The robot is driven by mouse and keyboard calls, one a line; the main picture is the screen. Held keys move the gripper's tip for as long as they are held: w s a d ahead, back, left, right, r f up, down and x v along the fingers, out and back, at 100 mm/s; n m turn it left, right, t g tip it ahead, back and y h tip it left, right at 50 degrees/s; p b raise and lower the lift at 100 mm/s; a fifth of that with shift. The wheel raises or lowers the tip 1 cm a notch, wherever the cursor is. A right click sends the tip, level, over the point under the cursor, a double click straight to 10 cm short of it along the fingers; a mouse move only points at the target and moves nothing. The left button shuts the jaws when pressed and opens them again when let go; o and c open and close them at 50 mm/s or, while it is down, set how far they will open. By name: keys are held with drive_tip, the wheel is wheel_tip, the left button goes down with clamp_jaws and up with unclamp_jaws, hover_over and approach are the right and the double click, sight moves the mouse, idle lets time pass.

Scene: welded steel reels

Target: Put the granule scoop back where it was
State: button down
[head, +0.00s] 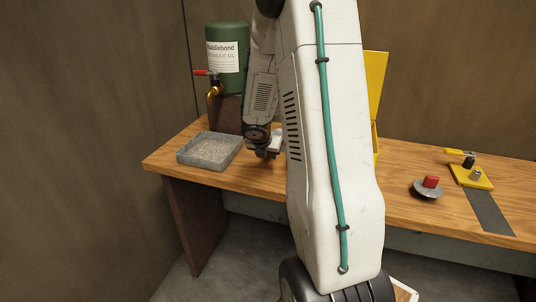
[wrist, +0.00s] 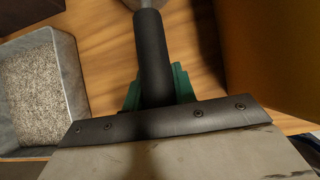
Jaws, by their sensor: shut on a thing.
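The granule scoop shows in the wrist view as a straight black handle (wrist: 152,55) with a bit of grey metal (wrist: 128,3) at the top edge; most of the metal part is out of frame. My gripper (head: 264,152) is low over the workbench, just right of the granule tray, and is shut on the scoop's handle. In the wrist view a wide dark strip with screws and a grey plate fill the bottom and hide the handle's lower end. A green piece (wrist: 182,82) shows on both sides of the handle; I cannot tell what it belongs to.
The grey tray (head: 190,157) of granules stands at the left end of the wooden workbench (head: 400,205). A green drum (head: 226,38) with a tap stands behind it. A yellow panel (head: 376,85) rises behind my arm. A red-knobbed disc (head: 428,193) and yellow fixture (head: 470,178) sit right.

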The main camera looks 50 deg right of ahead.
drive_tip(key=c, duration=1.1)
unclamp_jaws()
drive_tip(key=s+a+r+m+y, duration=0.1)
drive_tip(key=s+a+r+m, duration=0.4)
drive_tip(key=a+r, duration=0.4)
drive_tip(key=s+a+r+m, duration=0.5)
drive_tip(key=a+r, duration=0.3)
drive_tip(key=a, duration=0.2)
drive_tip(key=s+a+m+y, duration=0.1)
drive_tip(key=s+a+m, duration=0.3)
drive_tip(key=a, duration=0.1)
drive_tip(key=s+a+r+m+g+y, duration=0.1)
drive_tip(key=s+a+m+y, duration=0.1)
drive_tip(key=s+a+m, duration=0.2)
drive_tip(key=s+a+m+y, duration=0.2)
drive_tip(key=s+a+m, duration=0.2)
drive_tip(key=s+a, duration=0.2)
drive_tip(key=shift+s+a+r+m, duration=0.15)
drive_tip(key=shift+a+r, duration=0.05)
drive_tip(key=shift+a, duration=0.25)
drive_tip(key=shift+s+a+r+m, duration=0.1)
drive_tip(key=shift+a+r+m, duration=0.1)
drive_tip(key=shift+a, duration=0.2)
